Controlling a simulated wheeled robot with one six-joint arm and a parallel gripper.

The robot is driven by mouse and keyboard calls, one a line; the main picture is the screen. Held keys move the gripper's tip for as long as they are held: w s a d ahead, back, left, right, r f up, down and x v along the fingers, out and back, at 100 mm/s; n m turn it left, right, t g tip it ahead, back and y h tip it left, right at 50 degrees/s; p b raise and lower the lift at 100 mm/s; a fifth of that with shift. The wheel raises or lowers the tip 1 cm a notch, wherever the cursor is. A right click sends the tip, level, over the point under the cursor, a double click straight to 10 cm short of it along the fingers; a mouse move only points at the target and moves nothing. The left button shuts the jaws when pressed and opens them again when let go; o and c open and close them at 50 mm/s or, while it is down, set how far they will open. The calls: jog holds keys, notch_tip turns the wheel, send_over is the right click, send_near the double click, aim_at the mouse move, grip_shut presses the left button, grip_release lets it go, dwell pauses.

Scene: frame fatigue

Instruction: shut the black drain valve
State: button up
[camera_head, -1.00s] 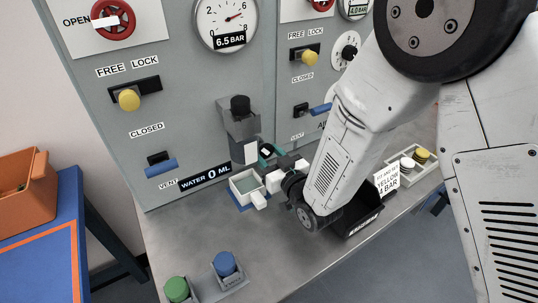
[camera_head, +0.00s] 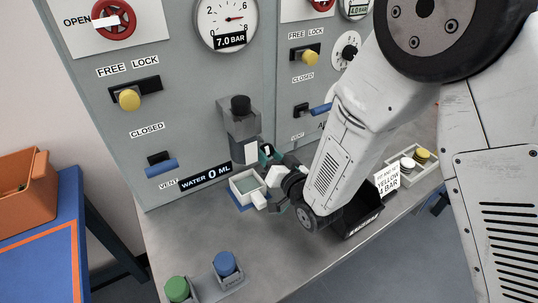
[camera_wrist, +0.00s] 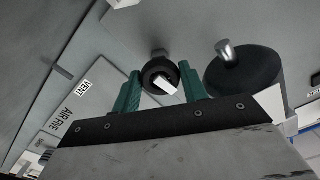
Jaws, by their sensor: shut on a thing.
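The black drain valve (camera_head: 266,150) is a small round black knob with a white bar, low on the front of the grey panel. In the wrist view the knob (camera_wrist: 157,74) sits between the two teal fingers of my gripper (camera_wrist: 160,70), its white bar tilted. My gripper is shut on it; in the head view the gripper (camera_head: 269,155) is partly hidden by my own wrist. The water display (camera_head: 205,176) reads 0 ML. The left gauge (camera_head: 227,22) reads 7.0 BAR.
A square white cup (camera_head: 246,187) with a handle stands just left of my wrist. A black open bin (camera_head: 362,216) and a "YELLOW 4 BAR" card (camera_head: 387,181) are to the right. Green (camera_head: 177,289) and blue (camera_head: 225,263) caps stand at the front.

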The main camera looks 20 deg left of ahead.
jog(key=shift+m, duration=0.9)
jog(key=o, duration=1)
jog(key=shift+d, duration=0.1)
jog(key=shift+a+r, duration=0.1)
jog(key=shift+a, duration=0.1)
